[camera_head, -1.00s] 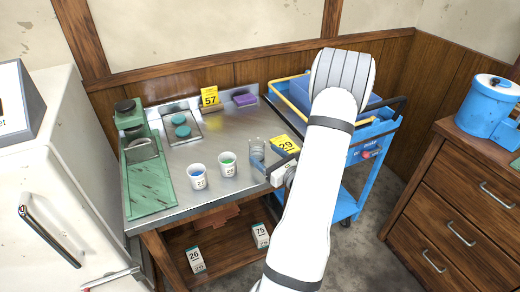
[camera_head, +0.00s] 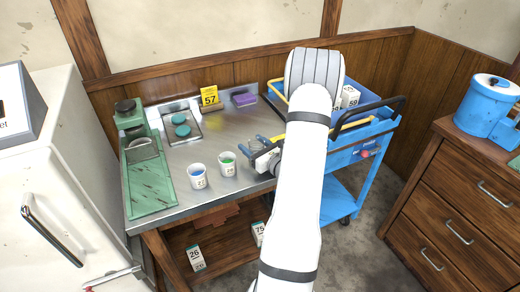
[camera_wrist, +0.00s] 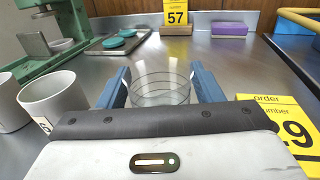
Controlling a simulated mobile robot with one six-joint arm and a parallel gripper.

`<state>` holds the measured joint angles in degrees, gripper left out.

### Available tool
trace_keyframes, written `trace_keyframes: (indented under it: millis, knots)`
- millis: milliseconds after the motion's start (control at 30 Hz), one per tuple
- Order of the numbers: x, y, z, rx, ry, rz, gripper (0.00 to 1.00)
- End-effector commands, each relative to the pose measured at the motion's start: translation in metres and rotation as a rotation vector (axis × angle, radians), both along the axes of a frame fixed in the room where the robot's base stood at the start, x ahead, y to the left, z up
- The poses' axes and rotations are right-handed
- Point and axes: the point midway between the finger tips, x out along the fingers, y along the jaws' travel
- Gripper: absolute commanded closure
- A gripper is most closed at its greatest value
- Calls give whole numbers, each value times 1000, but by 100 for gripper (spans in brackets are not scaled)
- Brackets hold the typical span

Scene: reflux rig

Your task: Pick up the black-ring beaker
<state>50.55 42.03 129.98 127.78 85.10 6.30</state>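The black-ring beaker is a clear glass beaker (camera_wrist: 160,92) with thin dark rings, upright on the metal bench top. In the wrist view it stands between the two blue fingers of my gripper (camera_wrist: 160,70). The fingers are apart, one on each side of the glass, with little room at either side; I cannot tell whether they touch it. In the head view my gripper (camera_head: 254,144) is low over the bench's right part, and the beaker is largely hidden by the fingers and arm.
Two white cups, one with blue (camera_head: 198,176) and one with green (camera_head: 227,164) contents, stand to the left. The yellow 57 sign (camera_head: 209,97) and purple block (camera_head: 245,99) are behind. A blue cart (camera_head: 355,150) adjoins the bench.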

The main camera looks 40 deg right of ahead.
Motion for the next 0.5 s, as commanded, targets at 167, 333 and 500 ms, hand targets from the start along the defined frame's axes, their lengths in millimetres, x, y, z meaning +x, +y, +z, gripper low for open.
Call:
trace_keyframes:
  millis: [167, 333, 500]
  knots:
    - [0, 0, 0, 0, 0, 0, 55]
    - [0, 0, 0, 0, 0, 1, 69]
    - [0, 0, 0, 0, 0, 1, 79]
